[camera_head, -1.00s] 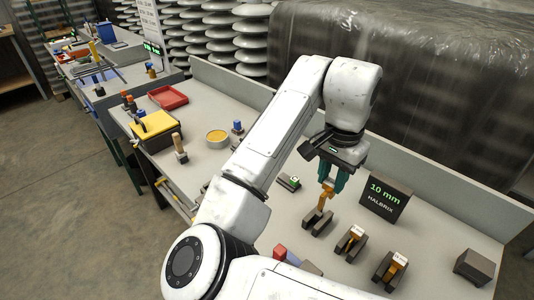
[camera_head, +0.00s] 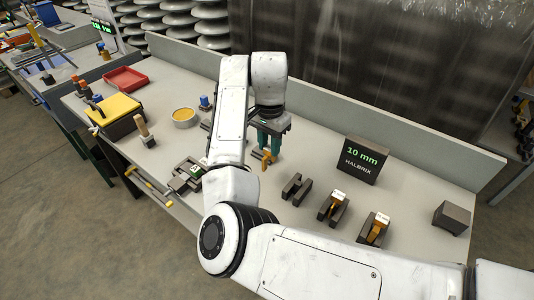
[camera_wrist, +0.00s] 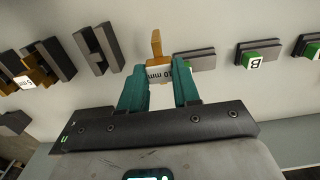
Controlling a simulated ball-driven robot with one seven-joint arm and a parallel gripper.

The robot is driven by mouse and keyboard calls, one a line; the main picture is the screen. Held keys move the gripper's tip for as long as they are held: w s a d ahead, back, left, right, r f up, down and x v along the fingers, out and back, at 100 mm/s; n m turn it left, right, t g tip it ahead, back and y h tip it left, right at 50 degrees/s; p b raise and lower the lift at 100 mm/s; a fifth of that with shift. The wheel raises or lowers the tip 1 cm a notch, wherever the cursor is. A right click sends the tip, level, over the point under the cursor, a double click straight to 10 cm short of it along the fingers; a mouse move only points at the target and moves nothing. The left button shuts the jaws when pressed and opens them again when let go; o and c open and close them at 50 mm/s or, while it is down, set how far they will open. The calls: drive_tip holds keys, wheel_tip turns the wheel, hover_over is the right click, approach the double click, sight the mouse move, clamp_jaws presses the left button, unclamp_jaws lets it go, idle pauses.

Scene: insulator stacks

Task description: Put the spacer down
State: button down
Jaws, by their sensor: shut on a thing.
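My gripper (camera_head: 269,142) is shut on an orange spacer (camera_head: 266,158) with a white label, held pointing down over the bench (camera_head: 235,190). In the wrist view the teal fingers of my gripper (camera_wrist: 158,84) clasp the spacer's white "10 mm" label (camera_wrist: 158,73), and its orange end (camera_wrist: 156,43) sticks out beyond them. An empty dark slotted stand (camera_head: 296,189) is to the right of the spacer. In the wrist view a dark pad with a green block (camera_wrist: 195,60) lies just right of the spacer; whether they touch is unclear.
Two stands hold other orange spacers, one in the middle (camera_head: 333,206) and one at right (camera_head: 374,230). A "10 mm" sign (camera_head: 362,160) stands behind them. A dark block (camera_head: 452,217) sits far right. Another green block, marked B (camera_wrist: 256,58), shows in the wrist view.

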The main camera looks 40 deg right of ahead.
sight(267, 146)
drive_tip(key=shift+w+f, duration=0.45)
drive_tip(key=shift+f, duration=1.6)
drive_tip(key=c, duration=0.8)
unclamp_jaws()
drive_tip(key=shift+f, duration=0.1)
wheel_tip(267, 146, up, 12)
drive_tip(key=shift+r, duration=0.15)
